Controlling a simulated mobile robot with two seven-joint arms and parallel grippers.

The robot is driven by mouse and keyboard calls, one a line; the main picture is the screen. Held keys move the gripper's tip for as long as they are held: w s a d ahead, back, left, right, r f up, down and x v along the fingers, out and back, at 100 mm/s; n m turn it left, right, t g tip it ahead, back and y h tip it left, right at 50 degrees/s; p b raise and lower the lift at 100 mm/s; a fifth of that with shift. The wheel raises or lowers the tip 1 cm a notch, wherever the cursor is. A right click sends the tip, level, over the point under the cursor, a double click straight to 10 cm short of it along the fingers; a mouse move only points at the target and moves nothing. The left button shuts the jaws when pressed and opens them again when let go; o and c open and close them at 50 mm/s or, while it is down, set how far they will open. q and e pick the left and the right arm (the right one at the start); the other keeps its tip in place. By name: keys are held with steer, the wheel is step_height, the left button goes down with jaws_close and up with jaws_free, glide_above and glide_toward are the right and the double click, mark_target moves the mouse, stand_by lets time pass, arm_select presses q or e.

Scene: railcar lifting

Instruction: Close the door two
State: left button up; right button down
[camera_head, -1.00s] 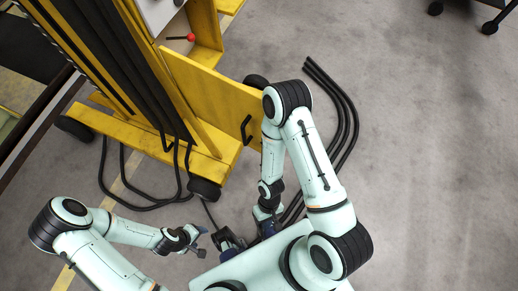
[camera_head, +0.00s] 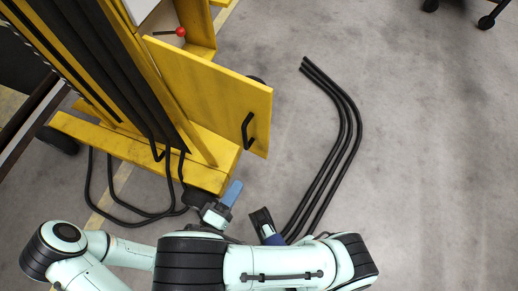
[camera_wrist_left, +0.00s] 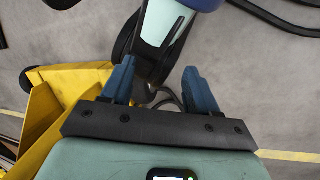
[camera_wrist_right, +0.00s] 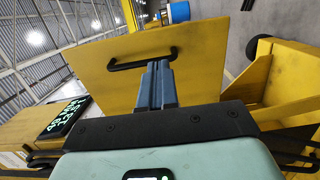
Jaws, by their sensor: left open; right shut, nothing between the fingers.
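The yellow door panel (camera_head: 215,90) stands swung out from the yellow lift column and has a black handle (camera_head: 247,130) near its outer edge. In the right wrist view the door (camera_wrist_right: 190,65) fills the middle, with its handle (camera_wrist_right: 144,58) just beyond the fingertips. My right gripper (camera_head: 235,184) is shut and empty, below and left of the handle in the head view. Its closed blue fingers (camera_wrist_right: 157,66) point at the door face; I cannot tell whether they touch. My left gripper (camera_wrist_left: 160,80) is open, its blue fingers apart; in the head view it is largely hidden behind my right arm.
The yellow lift base (camera_head: 150,150) carries the column with a red-knobbed lever (camera_head: 180,32). Black cables (camera_head: 130,210) loop beside the base, and thick black hoses (camera_head: 345,120) lie right of the door. The grey floor farther right is mostly clear.

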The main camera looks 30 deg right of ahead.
mark_target(265, 142)
steer(key=b+x, duration=0.1)
steer(key=x, duration=1.2)
steer(key=shift+w+d, duration=0.1)
steer(key=shift+d, duration=0.3)
